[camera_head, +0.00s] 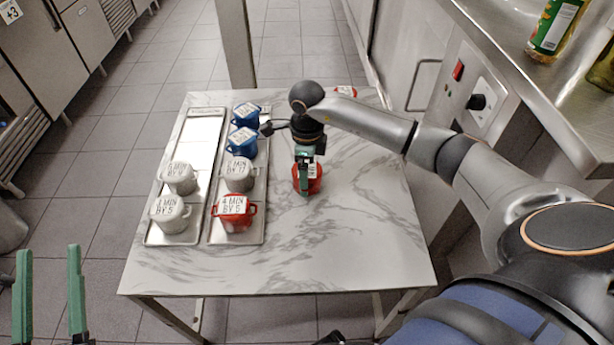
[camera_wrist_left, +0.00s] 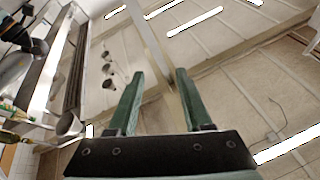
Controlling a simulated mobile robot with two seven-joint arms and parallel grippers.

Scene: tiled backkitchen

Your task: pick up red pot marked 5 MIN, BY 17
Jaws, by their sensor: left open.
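A red pot (camera_head: 313,186) stands on the marble table, right of the trays. My right gripper (camera_head: 304,178) reaches down over it and hides much of it, including its label; whether the fingers are closed on it I cannot tell. A second red pot (camera_head: 346,91) is at the table's far edge, partly behind my right arm, its label too small to read. A third red pot (camera_head: 239,224) in the right tray appears to read 4 MIN, BY 5. My left gripper (camera_head: 49,290) is open and empty at lower left, off the table; its spread fingers also show in the left wrist view (camera_wrist_left: 155,100).
Two metal trays (camera_head: 196,150) (camera_head: 222,150) lie on the left of the table (camera_head: 300,265). They hold blue pots (camera_head: 242,145), a grey pot (camera_head: 239,178) and white pots (camera_head: 171,218). A steel counter with bottles (camera_head: 553,28) is at right. The table's front right is clear.

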